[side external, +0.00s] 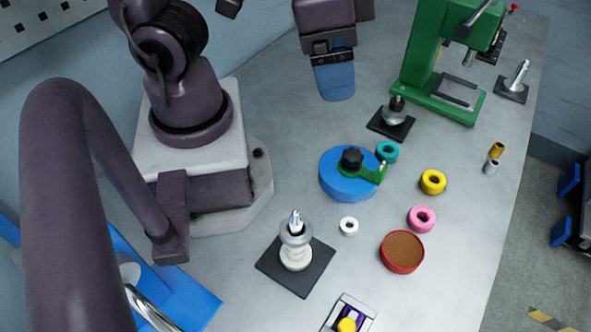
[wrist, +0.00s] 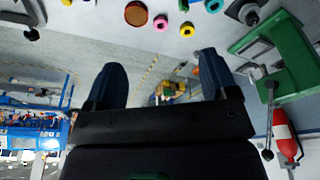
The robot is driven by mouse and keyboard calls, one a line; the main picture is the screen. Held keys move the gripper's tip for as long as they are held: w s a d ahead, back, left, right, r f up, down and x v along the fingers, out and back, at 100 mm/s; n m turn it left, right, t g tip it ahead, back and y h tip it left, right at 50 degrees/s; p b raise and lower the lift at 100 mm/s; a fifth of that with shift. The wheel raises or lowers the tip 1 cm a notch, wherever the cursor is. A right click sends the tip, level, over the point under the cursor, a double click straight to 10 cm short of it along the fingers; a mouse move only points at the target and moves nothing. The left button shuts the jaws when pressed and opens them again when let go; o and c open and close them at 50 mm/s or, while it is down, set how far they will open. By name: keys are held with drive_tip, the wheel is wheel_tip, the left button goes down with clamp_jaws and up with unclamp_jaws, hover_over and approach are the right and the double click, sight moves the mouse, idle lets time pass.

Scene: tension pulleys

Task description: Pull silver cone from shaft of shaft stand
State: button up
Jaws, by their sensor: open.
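A shaft stand with a black square base (side external: 312,273) is at the front centre of the side view, upright. A white spool-shaped piece and a grey ring sit around its shaft, with a pointed silver tip (side external: 296,222) on top. A second stand (side external: 392,116) at the back has a silver, cone-like piece under a black knob; it also shows in the wrist view (wrist: 248,14). I cannot tell which silver piece is the cone. My gripper (side external: 334,82) is raised above the back of the table, apart from both stands. In the wrist view its blue fingers (wrist: 161,82) are open and empty.
A green press (side external: 440,65) and a tilted silver shaft on a base (side external: 514,82) stand at the back right. A blue disc with a green lever (side external: 345,180), several coloured rings and a red-rimmed brown-topped disc (side external: 402,252) lie mid-table.

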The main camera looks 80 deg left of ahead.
sight(296, 227)
drive_tip(key=s+d+f+n+g, duration=0.1)
drive_tip(key=s+d+f+n, duration=0.1)
drive_tip(key=d+n, duration=0.1)
drive_tip(key=s+d+f+n, duration=0.2)
drive_tip(key=n, duration=0.1)
drive_tip(key=s+d+f+n+g+y, duration=0.1)
drive_tip(key=s+d+f+n, duration=0.1)
drive_tip(key=d+f+n, duration=0.1)
drive_tip(key=shift+s+d+n+g, duration=0.15)
drive_tip(key=shift+d+n+g, duration=0.15)
drive_tip(key=shift+d+n, duration=0.1)
drive_tip(key=n, duration=0.4)
drive_tip(key=shift+d+n, duration=0.15)
drive_tip(key=shift+n, duration=0.15)
wheel_tip(296, 227, down, 13)
drive_tip(key=shift+r, duration=0.1)
drive_tip(key=shift+c, duration=0.4)
drive_tip(key=c, duration=0.9)
